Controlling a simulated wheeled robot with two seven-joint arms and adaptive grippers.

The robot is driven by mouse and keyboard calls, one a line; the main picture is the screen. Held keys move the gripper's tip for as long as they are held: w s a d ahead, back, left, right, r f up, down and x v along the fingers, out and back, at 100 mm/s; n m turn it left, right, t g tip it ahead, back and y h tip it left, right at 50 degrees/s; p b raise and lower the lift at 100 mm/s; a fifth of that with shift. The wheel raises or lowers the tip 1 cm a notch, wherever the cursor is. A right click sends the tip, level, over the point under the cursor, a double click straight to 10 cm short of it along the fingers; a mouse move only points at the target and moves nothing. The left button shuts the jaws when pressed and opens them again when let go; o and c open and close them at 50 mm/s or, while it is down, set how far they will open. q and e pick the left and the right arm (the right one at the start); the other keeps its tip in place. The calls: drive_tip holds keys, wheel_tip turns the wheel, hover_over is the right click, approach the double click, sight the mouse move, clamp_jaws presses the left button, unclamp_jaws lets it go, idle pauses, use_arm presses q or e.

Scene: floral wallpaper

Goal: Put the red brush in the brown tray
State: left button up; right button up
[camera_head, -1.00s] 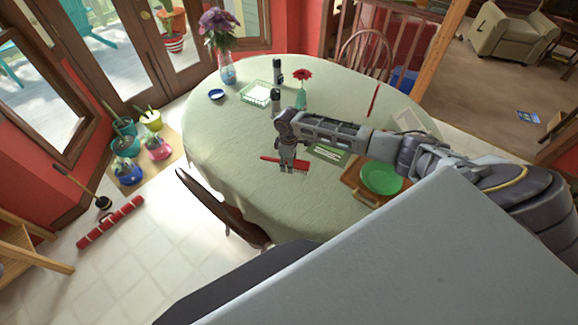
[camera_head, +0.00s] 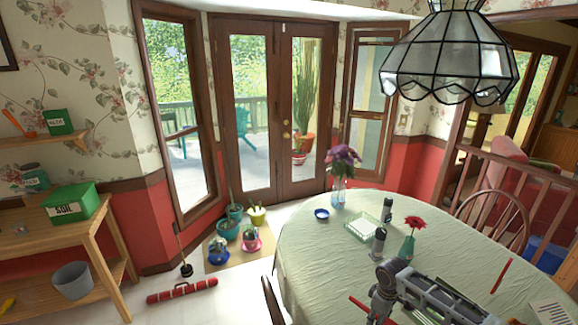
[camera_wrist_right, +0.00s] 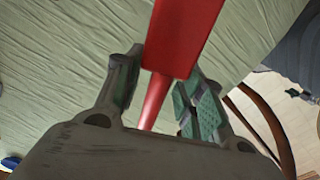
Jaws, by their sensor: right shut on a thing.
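In the right wrist view my right gripper (camera_wrist_right: 164,80) is shut on the red brush (camera_wrist_right: 184,35), with one finger on each side of its red body. In the head view the right gripper (camera_head: 383,314) is at the bottom edge and its fingertips are cut off. A red end of the brush (camera_head: 358,303) shows just left of it, over the pale green tablecloth. The brush's bristles are not visible now. The brown tray is outside both current views. My left gripper is not in view.
The table (camera_head: 330,255) also carries a red flower in a green vase (camera_head: 407,248), dark-topped shakers (camera_head: 378,242), a glass dish (camera_head: 364,226), a blue bowl (camera_head: 321,214) and purple flowers (camera_head: 342,160). A thin red stick (camera_head: 501,275) lies at right.

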drive_tip(key=m, duration=0.2)
drive_tip(key=shift+s+d+m, duration=0.2)
drive_tip(key=shift+s+m, duration=0.2)
drive_tip(key=shift+s+r+m, duration=0.1)
drive_tip(key=shift+s+m, duration=0.2)
drive_tip(key=shift+m, duration=0.4)
drive_tip(key=s+a+r+m+b, duration=0.4)
drive_tip(key=s+a+r, duration=0.1)
drive_tip(key=a+r, duration=0.4)
drive_tip(key=shift+a, duration=0.9)
drive_tip(key=shift+w+r, duration=0.15)
drive_tip(key=w+r+m, duration=0.1)
drive_tip(key=w+r, duration=0.2)
drive_tip(key=r, duration=0.4)
drive_tip(key=w+r+m, duration=0.2)
drive_tip(key=w+r, duration=0.2)
drive_tip(key=r, duration=0.4)
drive_tip(key=shift+m, duration=0.3)
